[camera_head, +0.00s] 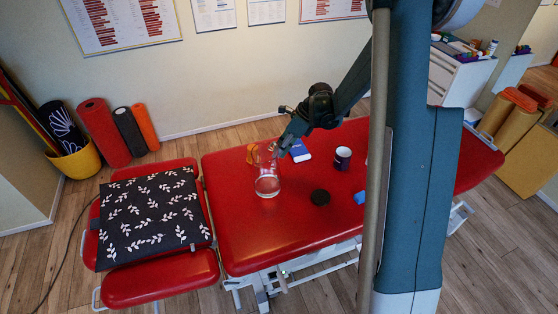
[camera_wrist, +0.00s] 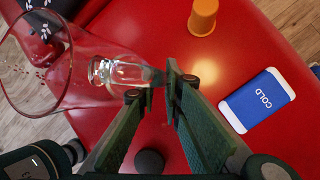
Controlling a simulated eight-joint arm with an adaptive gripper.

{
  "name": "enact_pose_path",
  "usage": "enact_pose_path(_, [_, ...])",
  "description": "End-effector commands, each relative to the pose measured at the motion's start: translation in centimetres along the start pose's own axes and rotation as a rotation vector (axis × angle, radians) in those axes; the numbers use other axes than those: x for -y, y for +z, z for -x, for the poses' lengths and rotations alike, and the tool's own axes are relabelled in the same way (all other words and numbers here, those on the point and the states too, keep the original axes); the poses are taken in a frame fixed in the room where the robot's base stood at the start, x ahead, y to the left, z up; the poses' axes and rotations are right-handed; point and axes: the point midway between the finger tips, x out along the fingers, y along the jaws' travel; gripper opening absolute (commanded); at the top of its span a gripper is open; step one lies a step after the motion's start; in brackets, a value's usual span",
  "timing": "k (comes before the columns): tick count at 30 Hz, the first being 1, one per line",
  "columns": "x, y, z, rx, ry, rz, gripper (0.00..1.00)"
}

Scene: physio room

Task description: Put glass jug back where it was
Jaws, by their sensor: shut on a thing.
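The clear glass jug (camera_head: 267,184) is at the left part of the red treatment table, below my gripper (camera_head: 278,153) in the head view. In the wrist view the jug (camera_wrist: 88,45) fills the upper left, its wide round end towards the left edge and its narrower glass part reaching the fingertips. My gripper (camera_wrist: 160,82) is shut on the jug there. The exact grip point is hard to see through the glass. I cannot tell whether the jug's lower end touches the table.
On the red table (camera_head: 240,237) are an orange cup (camera_wrist: 203,17), a blue-and-white cold pack (camera_wrist: 258,100), a dark mug (camera_head: 343,158), a black round item (camera_head: 320,197) and a small blue item (camera_head: 360,197). A leaf-patterned cushion (camera_head: 150,215) lies to the left. The table's front left is clear.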

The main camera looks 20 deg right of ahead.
Motion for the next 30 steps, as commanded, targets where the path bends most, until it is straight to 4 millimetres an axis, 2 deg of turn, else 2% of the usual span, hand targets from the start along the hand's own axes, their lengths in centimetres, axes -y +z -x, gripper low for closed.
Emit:
enact_pose_path(14, [0.1, -0.2, -0.4, 0.001, 0.001, 0.0, 0.0])
enact_pose_path(24, [0.6, -1.4, -2.8, 0.001, 0.001, 0.0, 0.0])
enact_pose_path(30, [0.8, -1.7, -3.5, 0.001, 0.001, 0.0, 0.0])
